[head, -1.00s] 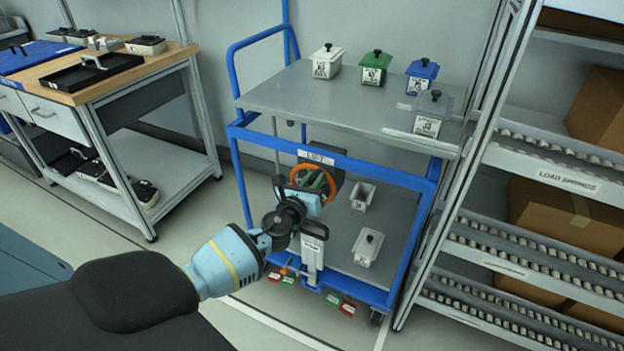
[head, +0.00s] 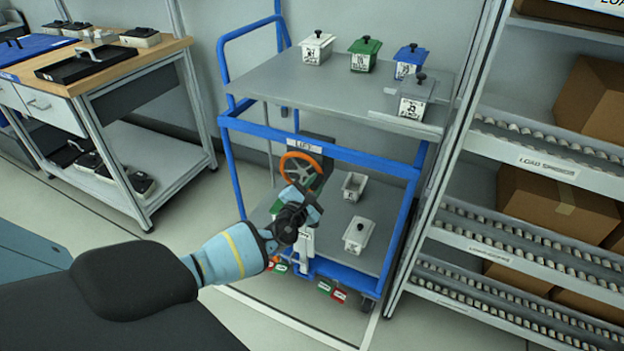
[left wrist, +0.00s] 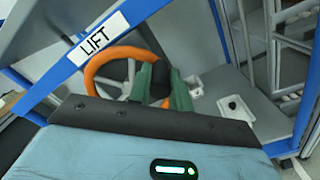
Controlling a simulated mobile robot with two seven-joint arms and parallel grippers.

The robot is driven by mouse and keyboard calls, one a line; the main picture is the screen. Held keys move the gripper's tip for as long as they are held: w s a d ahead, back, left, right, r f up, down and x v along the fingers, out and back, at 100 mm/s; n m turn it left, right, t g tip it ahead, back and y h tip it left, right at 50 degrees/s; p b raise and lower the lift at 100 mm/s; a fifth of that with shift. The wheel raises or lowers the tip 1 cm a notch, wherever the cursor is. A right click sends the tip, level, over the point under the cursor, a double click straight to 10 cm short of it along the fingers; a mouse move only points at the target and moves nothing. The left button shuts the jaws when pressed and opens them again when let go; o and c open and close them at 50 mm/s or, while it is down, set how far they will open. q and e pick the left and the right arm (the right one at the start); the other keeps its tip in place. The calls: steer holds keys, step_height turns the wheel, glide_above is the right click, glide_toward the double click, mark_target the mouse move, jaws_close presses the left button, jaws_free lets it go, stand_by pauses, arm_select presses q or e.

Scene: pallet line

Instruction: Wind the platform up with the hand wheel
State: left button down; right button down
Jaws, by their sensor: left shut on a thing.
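The orange hand wheel (head: 287,158) is on the front of the blue cart, below the LIFT label. It also shows in the left wrist view (left wrist: 92,72). The grey platform (head: 300,88) is level above it and carries white, green, blue and grey lidded bins. My left gripper (head: 308,196) is at the lower right of the wheel. In the left wrist view its green fingers (left wrist: 161,84) are shut on the wheel's dark handle (left wrist: 160,76), which they partly hide. My right gripper is not in view.
The blue frame (head: 340,155) surrounds the wheel. Below are an open bin (head: 353,186) and a lidded white bin (head: 358,234) on the lower shelf. A roller rack (head: 545,165) stands close on the right. A workbench (head: 130,70) is at left, with clear floor between.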

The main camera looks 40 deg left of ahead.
arm_select(q)
steer(key=s+a+f+m+b, duration=0.1)
steer(key=a+f+m, duration=0.2)
steer(key=f+m, duration=0.4)
steer(key=shift+f+m, duration=0.3)
steer(key=shift+m, duration=3.4)
steer(key=shift+a, duration=0.15)
steer(key=c, duration=1.4)
jaws_free()
steer(key=shift+o, duration=0.5)
steer(key=shift+r, duration=0.1)
